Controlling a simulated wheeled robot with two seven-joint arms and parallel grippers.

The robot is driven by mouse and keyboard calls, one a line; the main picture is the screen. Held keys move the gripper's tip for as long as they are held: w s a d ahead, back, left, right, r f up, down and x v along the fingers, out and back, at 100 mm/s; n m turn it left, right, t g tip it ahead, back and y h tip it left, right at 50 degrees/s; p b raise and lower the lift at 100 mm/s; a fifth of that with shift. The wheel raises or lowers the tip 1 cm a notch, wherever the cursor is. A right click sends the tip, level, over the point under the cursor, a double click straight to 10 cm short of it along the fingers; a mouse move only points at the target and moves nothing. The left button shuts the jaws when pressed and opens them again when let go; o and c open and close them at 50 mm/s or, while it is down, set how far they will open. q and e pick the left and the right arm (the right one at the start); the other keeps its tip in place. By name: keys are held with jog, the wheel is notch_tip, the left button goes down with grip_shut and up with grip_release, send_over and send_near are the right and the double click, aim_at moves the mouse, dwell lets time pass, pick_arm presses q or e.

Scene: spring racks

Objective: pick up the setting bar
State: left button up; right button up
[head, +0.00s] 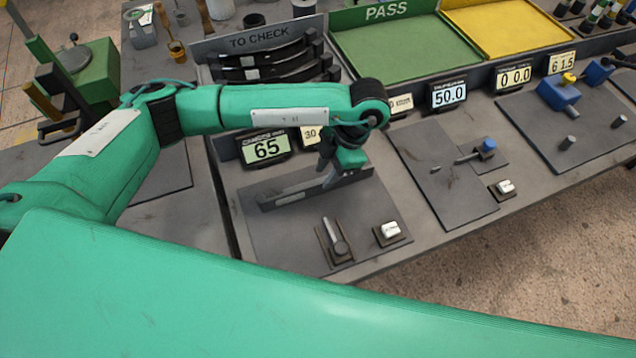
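A long dark grey bar with a pale label, which looks like the setting bar (275,197), stands on edge over the dark plate at the left station. My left gripper (331,178) reaches down to the bar right of its middle. Its fingers are at the bar's upper edge and seem to overlap it. They are small and partly hidden by the wrist, so I cannot tell whether they are shut on it. Whether the bar touches the plate is also unclear. My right gripper is not in view.
Behind the bar is a display reading 65 (266,148). In front are a lever (336,238) and a white switch (389,232). A TO CHECK rack (258,40) holds dark curved pieces. The green PASS tray (405,45) and yellow tray (510,25) look empty. Other stations stand right.

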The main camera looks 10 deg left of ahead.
aim_at(319, 183)
pick_arm(q)
jog(key=shift+s+a+f+p, duration=0.15)
jog(key=shift+f+p, duration=0.1)
jog(key=shift+p, duration=0.05)
jog(key=p+x, duration=0.1)
jog(key=x, duration=0.2)
jog(key=shift+a+f+p, duration=0.1)
jog(key=shift+f+p, duration=0.15)
jog(key=shift+p, duration=0.1)
jog(key=shift+a+f, duration=0.1)
jog(key=shift+f, duration=0.4)
jog(key=c, duration=0.7)
grip_shut()
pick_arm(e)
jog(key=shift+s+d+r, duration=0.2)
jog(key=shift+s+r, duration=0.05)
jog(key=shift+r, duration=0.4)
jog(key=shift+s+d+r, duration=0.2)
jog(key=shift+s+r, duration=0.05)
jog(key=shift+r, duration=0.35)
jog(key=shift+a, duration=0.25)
pick_arm(q)
jog(key=shift+r, duration=0.15)
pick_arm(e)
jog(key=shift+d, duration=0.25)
